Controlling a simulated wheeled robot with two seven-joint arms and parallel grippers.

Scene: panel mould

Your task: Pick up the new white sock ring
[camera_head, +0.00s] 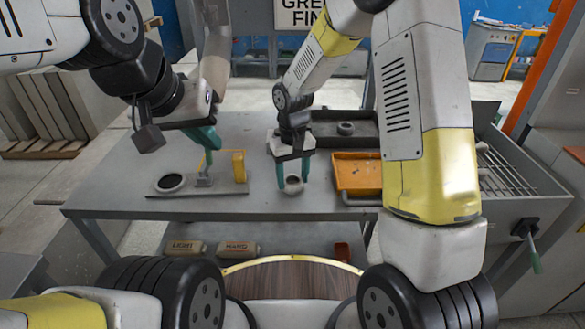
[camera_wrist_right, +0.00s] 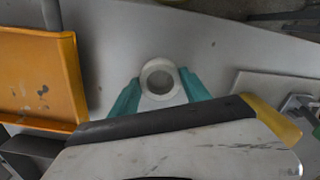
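The white sock ring (camera_head: 293,184) is at the middle of the grey table, between the fingertips of my right gripper (camera_head: 293,180). In the right wrist view the ring (camera_wrist_right: 148,93) shows as a pale round ring with a dark-edged hole. The teal fingers of my right gripper (camera_wrist_right: 159,80) stand close on its two sides. I cannot tell whether they press on it, or whether the ring rests on the table. My left gripper (camera_head: 207,148) is over the left part of the table, near a fixture plate; its finger gap is not clear.
An orange tray (camera_head: 357,185) lies right of the ring; it also shows in the right wrist view (camera_wrist_right: 62,72). A dark tray (camera_head: 325,128) holds a dark ring (camera_head: 345,128) behind. The fixture plate (camera_head: 225,189) on the left carries a dark ring (camera_head: 171,182) and a yellow bracket (camera_head: 239,166).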

